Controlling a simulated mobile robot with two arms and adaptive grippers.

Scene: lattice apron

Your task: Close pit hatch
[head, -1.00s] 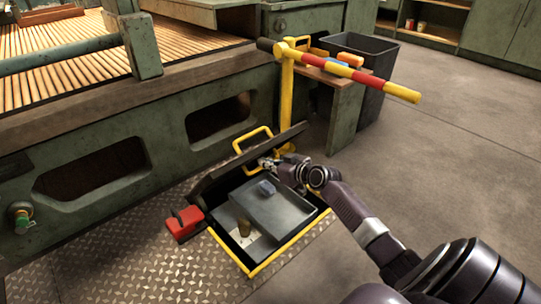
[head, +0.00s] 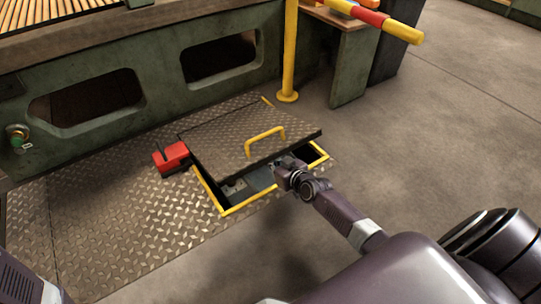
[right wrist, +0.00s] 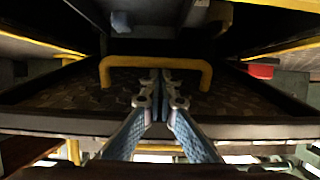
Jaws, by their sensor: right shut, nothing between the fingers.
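The pit hatch (head: 215,140) is a dark diamond-plate lid with a yellow handle (head: 264,136) on top. In the head view it hangs low over the pit, its near edge still raised, with a gap above the yellow-edged pit frame (head: 245,203). Part of the grey tray (head: 260,180) shows in the gap. My right gripper (head: 278,163) is shut and empty at the lid's near edge, below the handle. In the right wrist view, its fingers (right wrist: 161,78) point toward the lid (right wrist: 225,92) and handle (right wrist: 155,62); contact is unclear. My left gripper is out of view.
A red block (head: 171,157) sits on the tread-plate floor (head: 120,215) left of the hatch. A yellow post (head: 290,50) stands behind it, with a red and yellow bar (head: 375,18). The green machine (head: 150,80) bounds the back. Concrete floor at right is clear.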

